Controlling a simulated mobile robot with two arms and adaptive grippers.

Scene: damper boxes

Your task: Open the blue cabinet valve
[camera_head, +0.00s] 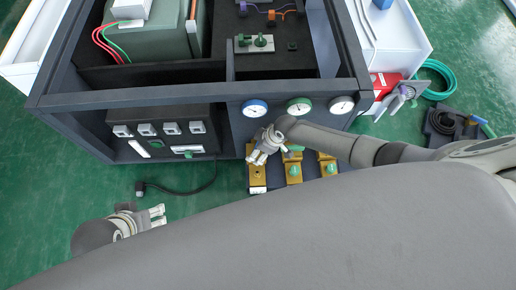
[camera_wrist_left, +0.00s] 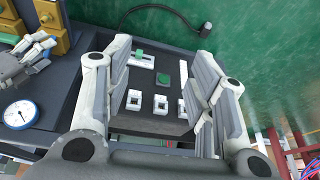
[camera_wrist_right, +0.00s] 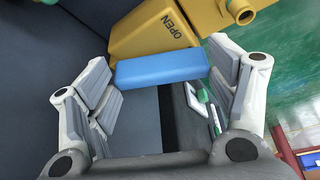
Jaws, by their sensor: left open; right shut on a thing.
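The blue valve handle (camera_wrist_right: 162,67) lies across between the fingers of my right gripper in the right wrist view. The gripper is shut on it, a finger at each end. Behind it is the yellow valve body (camera_wrist_right: 150,30), marked "OPEN". In the head view my right gripper (camera_head: 258,157) is over the leftmost yellow valve (camera_head: 257,181) at the cabinet front (camera_head: 160,93) and hides the blue handle. My left gripper (camera_head: 159,215) is open and empty over the green floor, in front of the cabinet's left side.
Two more yellow valves with green (camera_head: 293,171) and grey-green (camera_head: 328,169) parts stand to the right. Gauges (camera_head: 255,108) sit above them. A switch box (camera_head: 160,130) is at left, and a black cable (camera_head: 185,191) hangs near my left gripper.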

